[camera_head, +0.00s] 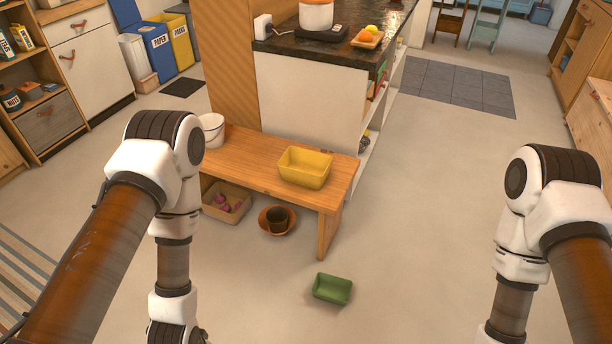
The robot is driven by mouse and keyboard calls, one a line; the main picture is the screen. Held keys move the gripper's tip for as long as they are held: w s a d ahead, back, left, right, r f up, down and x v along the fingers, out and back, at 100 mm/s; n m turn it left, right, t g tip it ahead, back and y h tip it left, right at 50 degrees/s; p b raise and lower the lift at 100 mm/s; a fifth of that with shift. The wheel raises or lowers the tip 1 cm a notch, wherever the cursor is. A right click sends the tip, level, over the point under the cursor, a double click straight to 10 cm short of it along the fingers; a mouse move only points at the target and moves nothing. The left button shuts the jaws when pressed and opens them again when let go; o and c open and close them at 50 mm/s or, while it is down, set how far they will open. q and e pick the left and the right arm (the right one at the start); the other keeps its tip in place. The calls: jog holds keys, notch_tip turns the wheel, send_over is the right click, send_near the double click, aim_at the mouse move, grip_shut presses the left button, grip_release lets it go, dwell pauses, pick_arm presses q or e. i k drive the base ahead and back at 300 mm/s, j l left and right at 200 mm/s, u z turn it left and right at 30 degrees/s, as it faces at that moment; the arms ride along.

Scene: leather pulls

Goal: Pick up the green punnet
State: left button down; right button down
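The green punnet (332,289) is a small open-topped box. It stands upright on the floor in front of the bench, at the lower middle of the view, and looks empty. It lies between my two arms and apart from both. My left arm comes in from the left and points down, and my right arm does the same on the right. Both arms run out of the bottom of the picture, so neither gripper's fingers show.
A wooden bench (253,163) holds a yellow punnet (305,167) and a white pot (212,130). Beneath it are a crate (239,214) of purple items and a brown pot (278,219) on a saucer. A counter (310,92) stands behind. The floor right of the green punnet is clear.

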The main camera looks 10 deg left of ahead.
aim_at(329, 288)
jog(key=i+j, duration=0.6)
jog(key=i, duration=0.2)
